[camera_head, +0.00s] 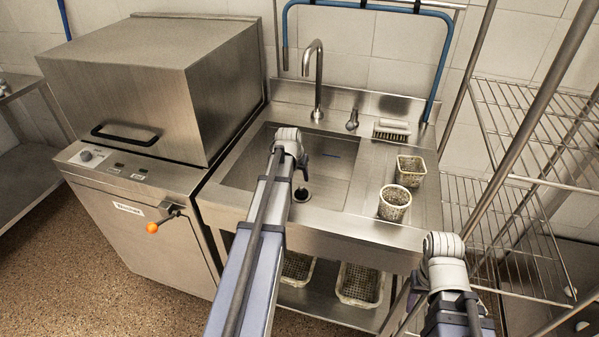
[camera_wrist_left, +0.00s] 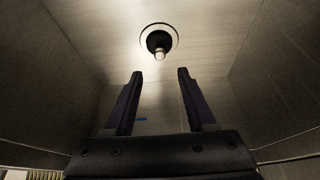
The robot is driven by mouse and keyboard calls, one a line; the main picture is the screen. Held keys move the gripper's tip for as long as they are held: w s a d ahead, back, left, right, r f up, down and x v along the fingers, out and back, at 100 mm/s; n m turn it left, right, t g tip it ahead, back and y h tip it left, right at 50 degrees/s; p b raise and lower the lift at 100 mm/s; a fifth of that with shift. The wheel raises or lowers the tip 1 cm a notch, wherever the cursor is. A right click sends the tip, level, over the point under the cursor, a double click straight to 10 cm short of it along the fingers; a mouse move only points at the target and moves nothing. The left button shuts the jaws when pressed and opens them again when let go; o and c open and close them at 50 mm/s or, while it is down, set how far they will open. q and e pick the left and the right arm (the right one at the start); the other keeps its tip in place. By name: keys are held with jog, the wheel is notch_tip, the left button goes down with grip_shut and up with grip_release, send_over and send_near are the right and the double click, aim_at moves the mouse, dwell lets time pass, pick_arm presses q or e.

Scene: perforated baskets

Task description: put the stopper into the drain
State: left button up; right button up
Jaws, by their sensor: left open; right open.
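The black stopper (camera_wrist_left: 157,42) with a pale metal knob sits at the drain (camera_wrist_left: 175,36), inside or on its bright ring. I cannot tell whether it is fully seated. In the head view the dark stopper (camera_head: 301,194) shows on the basin floor. My left gripper (camera_head: 304,170) is over the basin, behind the drain in the head view. In the left wrist view its two fingers (camera_wrist_left: 160,75) are open and empty, apart from the stopper. My right gripper (camera_head: 417,283) is in front of the sink's right side, mostly hidden by its wrist; nothing shows in it.
The steel sink (camera_head: 340,229) has a tall faucet (camera_head: 318,75) at the back. A brush (camera_head: 391,128) and two perforated baskets (camera_head: 411,170) (camera_head: 394,206) stand on its right side. A dishwasher (camera_head: 150,75) is at left, a wire rack (camera_head: 530,125) at right. More baskets lie below.

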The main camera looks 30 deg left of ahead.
pick_arm(q)
jog(key=p+v, duration=0.2)
jog(key=v, duration=0.1)
jog(key=shift+r, duration=0.1)
pick_arm(e)
notch_tip(320, 180, up, 3)
jog(key=shift+r, duration=0.1)
